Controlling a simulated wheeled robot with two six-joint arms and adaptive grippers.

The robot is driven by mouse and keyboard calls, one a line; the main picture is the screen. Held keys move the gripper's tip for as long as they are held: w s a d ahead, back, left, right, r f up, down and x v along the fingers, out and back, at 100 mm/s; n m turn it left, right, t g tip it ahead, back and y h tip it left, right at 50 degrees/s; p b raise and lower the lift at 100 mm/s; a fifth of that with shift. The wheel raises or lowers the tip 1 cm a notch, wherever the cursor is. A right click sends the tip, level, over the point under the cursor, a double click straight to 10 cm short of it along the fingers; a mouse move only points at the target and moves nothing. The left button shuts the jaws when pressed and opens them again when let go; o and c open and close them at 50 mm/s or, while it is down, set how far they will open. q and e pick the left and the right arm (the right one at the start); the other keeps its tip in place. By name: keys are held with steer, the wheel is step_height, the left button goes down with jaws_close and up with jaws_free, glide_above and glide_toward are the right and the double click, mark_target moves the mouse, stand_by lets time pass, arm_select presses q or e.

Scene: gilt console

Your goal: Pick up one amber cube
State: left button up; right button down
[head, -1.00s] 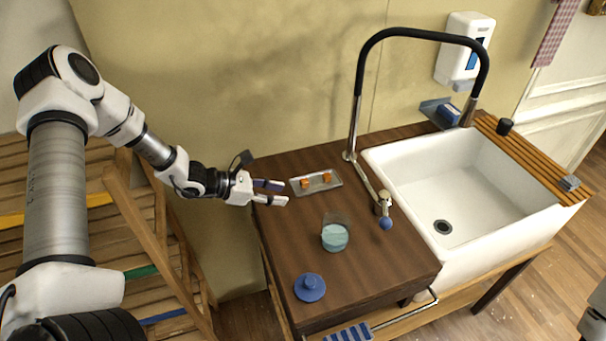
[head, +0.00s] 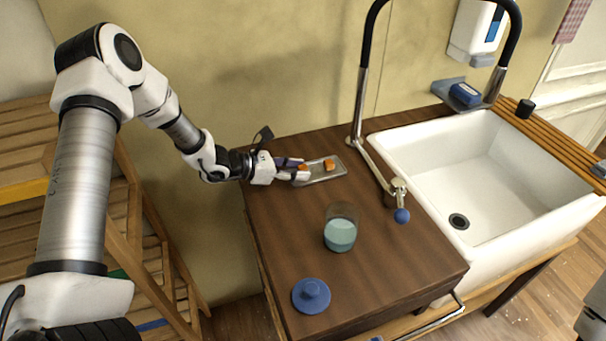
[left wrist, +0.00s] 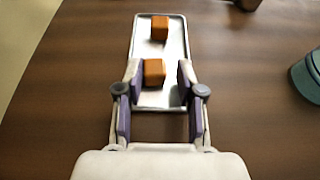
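Two amber cubes sit on a small metal tray (left wrist: 173,42) at the back left of the wooden counter. The nearer amber cube (left wrist: 153,71) lies between the fingertips of my left gripper (left wrist: 158,80) in the left wrist view, with a gap on each side. The farther amber cube (left wrist: 160,28) is beyond the fingers; it also shows in the head view (head: 329,164). My left gripper (head: 298,169) is open at the tray's left end in the head view and partly hides the nearer cube there. My right gripper is not in view.
A glass of bluish liquid (head: 340,234) and a blue lid (head: 311,295) stand on the counter (head: 270,231) nearer the front. The black-hosed faucet (head: 361,100) and white sink (head: 480,180) are to the right. The wall is behind the tray.

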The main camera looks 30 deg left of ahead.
arm_select(q)
steer(key=shift+s, duration=0.1)
steer(key=c, duration=0.5)
steer(key=shift+c, duration=0.4)
